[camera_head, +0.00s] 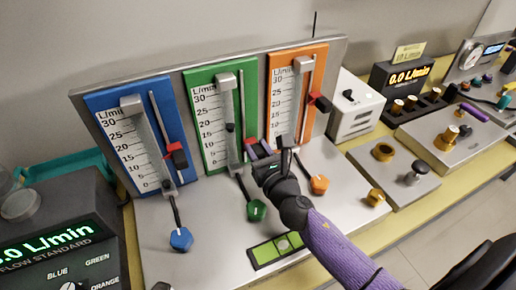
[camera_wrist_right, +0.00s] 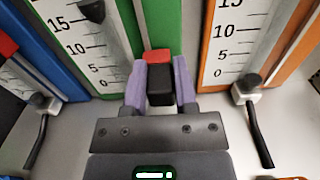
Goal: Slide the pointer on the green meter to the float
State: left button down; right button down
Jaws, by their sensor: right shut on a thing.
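The green meter (camera_head: 222,72) stands between the blue and orange meters on the metal panel. Its dark float (camera_head: 229,127) sits in the clear tube near the 15 mark; it also shows in the wrist view (camera_wrist_right: 92,10). The green meter's pointer, a red and black slider (camera_wrist_right: 159,84), is low on its rail, around the bottom of the scale. My right gripper (camera_head: 262,150) is shut on this pointer, with its purple fingers (camera_wrist_right: 158,88) on either side of the black part. In the head view the gripper mostly hides the pointer. My left gripper is not in view.
The blue meter's pointer (camera_head: 176,156) and the orange meter's pointer (camera_head: 320,102) flank the green one. Knobs in blue (camera_head: 181,239), green (camera_head: 257,210) and orange (camera_head: 319,184) are below. A level (camera_head: 275,251) lies in front. A black display box (camera_head: 60,225) stands at left.

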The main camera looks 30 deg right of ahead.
dwell(0.9)
notch_tip(320, 180, up, 8)
jog(key=p, duration=0.7)
jog(key=shift+f, duration=0.6)
jog(key=shift+c, duration=2)
grip_release()
jog(key=shift+s, duration=0.1)
jog(key=s, duration=0.9)
jog(key=shift+s+a+b, duration=0.3)
jog(key=shift+s+b, duration=0.1)
jog(key=shift+b, duration=0.05)
